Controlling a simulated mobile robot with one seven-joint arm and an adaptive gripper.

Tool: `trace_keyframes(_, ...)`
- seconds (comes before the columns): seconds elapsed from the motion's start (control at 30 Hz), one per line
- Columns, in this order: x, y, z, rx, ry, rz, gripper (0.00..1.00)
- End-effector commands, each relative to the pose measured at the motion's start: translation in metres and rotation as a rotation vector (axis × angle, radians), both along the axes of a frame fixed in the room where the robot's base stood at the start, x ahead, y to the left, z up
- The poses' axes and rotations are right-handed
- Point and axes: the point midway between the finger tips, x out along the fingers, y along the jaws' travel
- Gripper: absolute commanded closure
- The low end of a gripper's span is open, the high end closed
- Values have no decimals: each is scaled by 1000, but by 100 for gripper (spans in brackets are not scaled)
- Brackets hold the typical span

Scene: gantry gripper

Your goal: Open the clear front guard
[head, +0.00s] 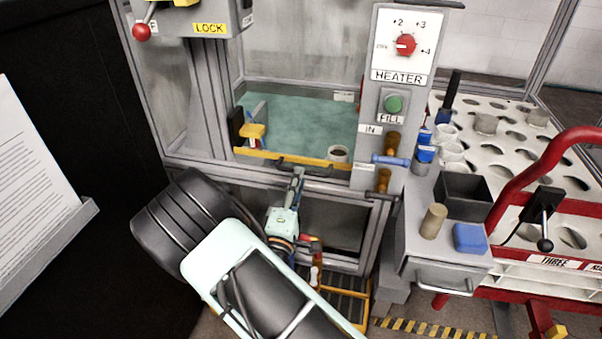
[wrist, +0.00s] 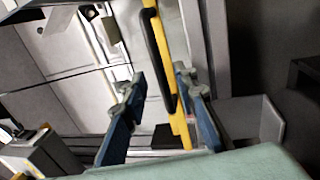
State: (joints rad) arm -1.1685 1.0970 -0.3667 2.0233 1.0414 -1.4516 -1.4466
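The clear front guard (head: 300,118) covers the cabinet opening, with a teal surface visible behind it. A yellow rail (head: 262,154) runs along its lower edge and carries a black bar handle (head: 310,163). My gripper (head: 297,177) is just below and in front of the handle. In the wrist view, the two blue fingers of my gripper (wrist: 160,77) are spread apart. Contact with the handle cannot be made out.
A heater panel (head: 403,75) with a red knob and green button stands to the right. A LOCK box (head: 210,29) with a red-knobbed lever is at upper left. A grey side cabinet (head: 440,245) and a red-railed cart (head: 535,170) stand at right.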

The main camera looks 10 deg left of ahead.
Motion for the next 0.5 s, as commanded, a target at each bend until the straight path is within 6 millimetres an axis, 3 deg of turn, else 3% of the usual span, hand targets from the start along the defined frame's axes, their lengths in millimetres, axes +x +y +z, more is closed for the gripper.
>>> trace_keyframes(0.2,-48,3,-9,-1,2,3,73)
trace_keyframes(0.5,-80,3,-15,0,1,1,73)
